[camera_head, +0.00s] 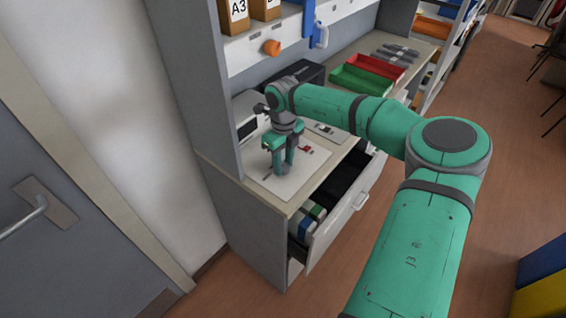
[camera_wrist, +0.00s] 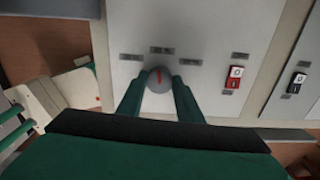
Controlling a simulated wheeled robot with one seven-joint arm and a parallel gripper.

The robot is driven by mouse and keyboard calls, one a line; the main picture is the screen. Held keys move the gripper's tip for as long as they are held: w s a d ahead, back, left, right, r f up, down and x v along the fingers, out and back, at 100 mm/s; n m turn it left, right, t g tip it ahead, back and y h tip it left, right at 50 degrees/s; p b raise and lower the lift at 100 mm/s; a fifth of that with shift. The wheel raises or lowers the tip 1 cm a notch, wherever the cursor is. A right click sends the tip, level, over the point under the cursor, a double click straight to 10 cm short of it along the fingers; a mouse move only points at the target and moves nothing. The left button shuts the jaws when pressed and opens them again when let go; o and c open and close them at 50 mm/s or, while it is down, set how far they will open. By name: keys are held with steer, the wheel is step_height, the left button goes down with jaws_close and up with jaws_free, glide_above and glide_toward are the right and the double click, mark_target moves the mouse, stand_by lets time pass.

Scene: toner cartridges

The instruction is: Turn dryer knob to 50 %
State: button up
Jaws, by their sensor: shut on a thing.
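The dryer knob (camera_wrist: 159,80) is a round grey knob with a red pointer mark, on a light panel (camera_wrist: 205,95) in the wrist view. The red mark points roughly toward the top of that picture. Small dark labels (camera_wrist: 162,50) sit around the knob; their text is too small to read. My gripper (camera_wrist: 158,92) has its two green fingers shut on the knob, one on each side. In the head view my gripper (camera_head: 281,166) points down at the light panel on the counter, and its fingers hide the knob there.
A red switch (camera_wrist: 234,77) and a black switch (camera_wrist: 297,83) sit right of the knob. In the head view, an open drawer (camera_head: 338,215) is below the counter. A green tray (camera_head: 358,83) and a red tray (camera_head: 376,65) stand farther back. A wall is at left.

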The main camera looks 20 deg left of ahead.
mark_target(284, 166)
steer(key=n, duration=0.4)
steer(key=shift+n, duration=2.9)
steer(key=o, duration=1)
steer(key=shift+o, duration=0.2)
step_height(284, 166, up, 11)
steer(key=shift+f, duration=0.15)
